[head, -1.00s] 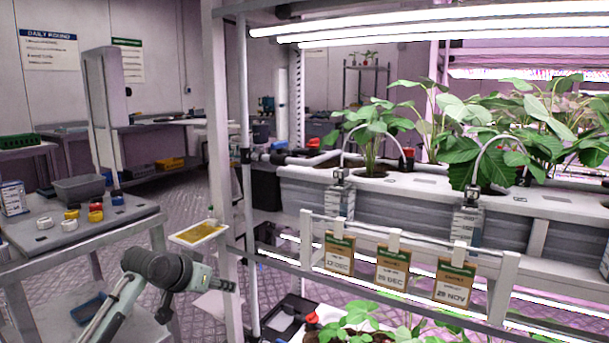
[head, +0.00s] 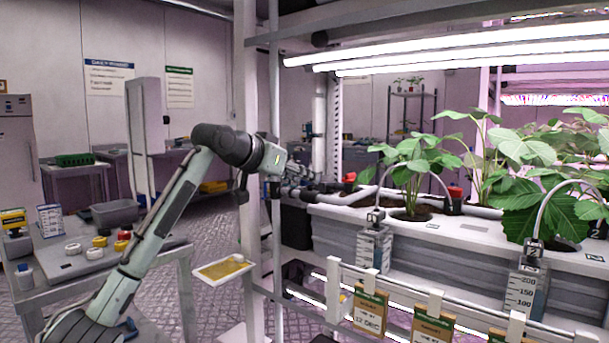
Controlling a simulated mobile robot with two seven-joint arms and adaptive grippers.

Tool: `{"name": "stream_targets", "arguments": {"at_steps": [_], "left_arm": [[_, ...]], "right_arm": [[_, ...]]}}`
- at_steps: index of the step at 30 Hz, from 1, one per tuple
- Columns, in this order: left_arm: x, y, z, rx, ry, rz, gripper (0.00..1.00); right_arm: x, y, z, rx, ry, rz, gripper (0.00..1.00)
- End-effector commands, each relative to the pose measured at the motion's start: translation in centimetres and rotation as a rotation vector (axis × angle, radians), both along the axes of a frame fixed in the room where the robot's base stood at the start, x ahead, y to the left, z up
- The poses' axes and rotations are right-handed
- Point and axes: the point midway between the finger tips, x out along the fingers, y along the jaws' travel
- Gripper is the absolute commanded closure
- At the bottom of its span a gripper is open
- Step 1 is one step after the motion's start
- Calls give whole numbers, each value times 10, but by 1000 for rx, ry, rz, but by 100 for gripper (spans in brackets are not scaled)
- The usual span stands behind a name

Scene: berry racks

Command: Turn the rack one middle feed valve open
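The middle trough (head: 440,222) of the near rack holds leafy plants. A grey feed pipe (head: 352,196) runs along its left end, with dark fittings near the rack post. A red part (head: 350,178), perhaps a valve handle, stands at this pipe; another red part (head: 455,192) is farther right on the trough. I cannot tell which is the feed valve or how it is set. My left gripper (head: 302,180) reaches past the rack post to the pipe's left end. Its fingers are small and dark against the fittings, so contact and opening are unclear. My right gripper is out of view.
The white rack post (head: 247,110) stands close to my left forearm. A yellow card tray (head: 224,268) sticks out below it. Dated tags (head: 370,310) hang on the front rail. A grey cart (head: 150,240) with jars and a bin stands left.

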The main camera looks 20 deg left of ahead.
Motion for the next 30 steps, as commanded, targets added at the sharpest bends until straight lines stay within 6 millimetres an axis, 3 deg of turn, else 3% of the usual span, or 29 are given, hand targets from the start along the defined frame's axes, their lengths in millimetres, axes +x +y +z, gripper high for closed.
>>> {"name": "stream_targets", "arguments": {"at_steps": [12, 20, 30], "left_arm": [[10, -4, -5, 1, -1, 1, 67], [10, -4, -5, 1, -1, 1, 100], [10, -4, -5, 1, -1, 11, 100]], "right_arm": [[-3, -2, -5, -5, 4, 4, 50], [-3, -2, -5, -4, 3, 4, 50], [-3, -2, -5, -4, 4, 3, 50]]}}
